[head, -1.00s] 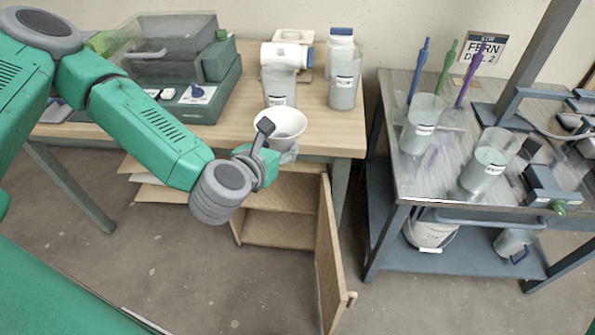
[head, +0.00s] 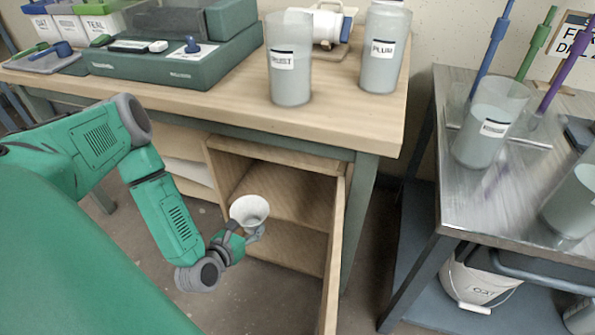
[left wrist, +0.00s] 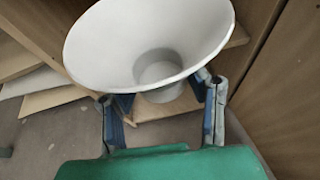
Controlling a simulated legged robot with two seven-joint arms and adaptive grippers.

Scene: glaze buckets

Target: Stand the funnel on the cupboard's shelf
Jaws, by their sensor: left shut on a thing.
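The white funnel (head: 249,209) is held upright, wide mouth up, in my left gripper (head: 250,236). In the left wrist view the funnel (left wrist: 150,40) fills the upper middle, with the fingers of my left gripper (left wrist: 163,112) on both sides of its narrower lower part. The open wooden cupboard (head: 215,165) is under the table. Its shelf (head: 305,201) shows just behind and right of the funnel, which is in front of the opening. I cannot tell how far the funnel is from the shelf's edge. My right gripper is out of view.
The cupboard door (head: 334,260) stands open at the right of the opening. The wooden table (head: 340,115) above carries a jug marked PLUM (head: 384,50) and another labelled jug (head: 289,70). A metal cart (head: 455,205) stands at the right.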

